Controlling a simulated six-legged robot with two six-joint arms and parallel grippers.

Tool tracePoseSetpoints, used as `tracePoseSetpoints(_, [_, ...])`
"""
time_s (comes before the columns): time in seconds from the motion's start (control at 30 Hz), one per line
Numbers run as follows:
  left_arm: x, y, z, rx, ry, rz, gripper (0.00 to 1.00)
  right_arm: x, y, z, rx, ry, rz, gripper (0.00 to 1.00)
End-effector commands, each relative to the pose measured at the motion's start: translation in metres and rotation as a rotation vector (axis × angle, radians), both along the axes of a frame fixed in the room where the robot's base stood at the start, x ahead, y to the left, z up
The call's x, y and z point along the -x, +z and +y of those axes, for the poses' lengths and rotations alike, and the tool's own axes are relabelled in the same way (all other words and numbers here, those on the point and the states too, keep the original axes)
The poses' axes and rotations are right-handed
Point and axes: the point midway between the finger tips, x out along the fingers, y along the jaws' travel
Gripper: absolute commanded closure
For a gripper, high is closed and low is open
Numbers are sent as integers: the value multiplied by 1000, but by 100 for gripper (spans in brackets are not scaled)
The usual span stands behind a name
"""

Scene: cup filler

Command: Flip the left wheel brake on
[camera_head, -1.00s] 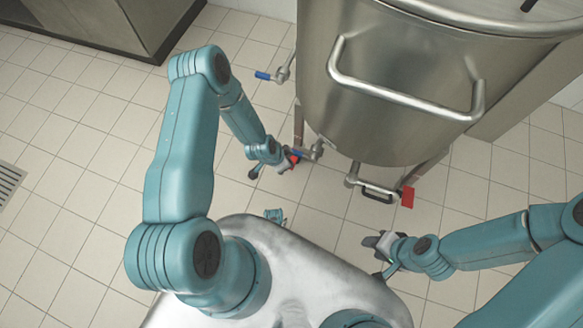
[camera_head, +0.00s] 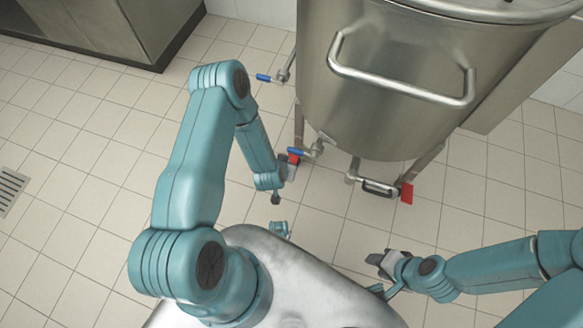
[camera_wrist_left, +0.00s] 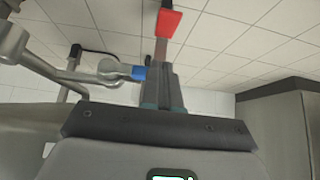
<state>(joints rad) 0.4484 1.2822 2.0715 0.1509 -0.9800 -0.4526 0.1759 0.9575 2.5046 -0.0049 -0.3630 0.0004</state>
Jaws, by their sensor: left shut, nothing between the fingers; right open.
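The left wheel brake is a small red pedal (camera_head: 294,157) low by the kettle's front-left leg. In the left wrist view the red pedal (camera_wrist_left: 169,22) shows at the top, just past the fingertips, with a grey-brown strip below it. My left gripper (camera_head: 288,168) is shut and empty, close beside the pedal in the head view; its fingers (camera_wrist_left: 164,85) point toward it in the wrist view. I cannot tell whether they touch. The gripper partly hides the pedal in the head view. My right gripper (camera_head: 383,262) is open and empty at the lower right, away from the kettle.
The big steel kettle (camera_head: 385,90) stands above, with a front handle (camera_head: 400,91). Another red pedal (camera_head: 407,194) is at the right leg. Tiled floor is free at left.

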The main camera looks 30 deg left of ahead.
Motion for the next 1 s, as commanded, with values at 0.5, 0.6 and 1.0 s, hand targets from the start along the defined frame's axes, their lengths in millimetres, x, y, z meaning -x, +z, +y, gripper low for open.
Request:
tracePoseSetpoints(0.5, [-47, -76, 9, -1, -4, -1, 100, 0, -37, 0, 0, 0, 0, 58])
tracePoseSetpoints(0.6, [-54, -92, 11, 1, -5, 2, 100, 0, -44, 0, 0, 0, 0, 58])
tracePoseSetpoints(1.0, [-48, -121, 9, 0, -5, 1, 100, 0, -54, 0, 0, -1, -1, 58])
